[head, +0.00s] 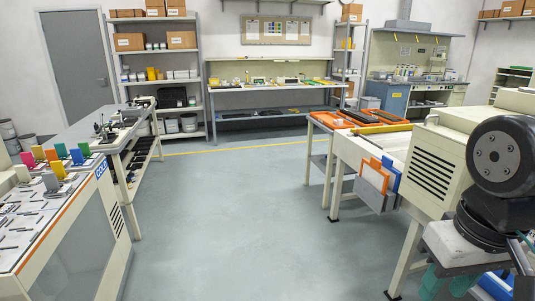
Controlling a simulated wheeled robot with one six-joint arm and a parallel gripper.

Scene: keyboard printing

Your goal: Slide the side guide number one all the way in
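I cannot pick out a side guide, or any number one marking, in the head view. A cream machine (434,160) with a dark slotted vent stands at the right. A pale feed table (385,146) joins its left side. Orange frame-like parts (374,176) and a blue part (391,173) hang at the front of that table; I cannot tell whether one is a guide. A dark arm joint, which looks like mine, covers part of the machine at the far right. My gripper is not in view.
A bench with coloured upright pieces (58,160) lines the left. A workbench (270,90) stands at the back, between shelves with boxes (182,40). The grey floor (230,220) between the left bench and the machine is clear, with a yellow line (225,149) across it.

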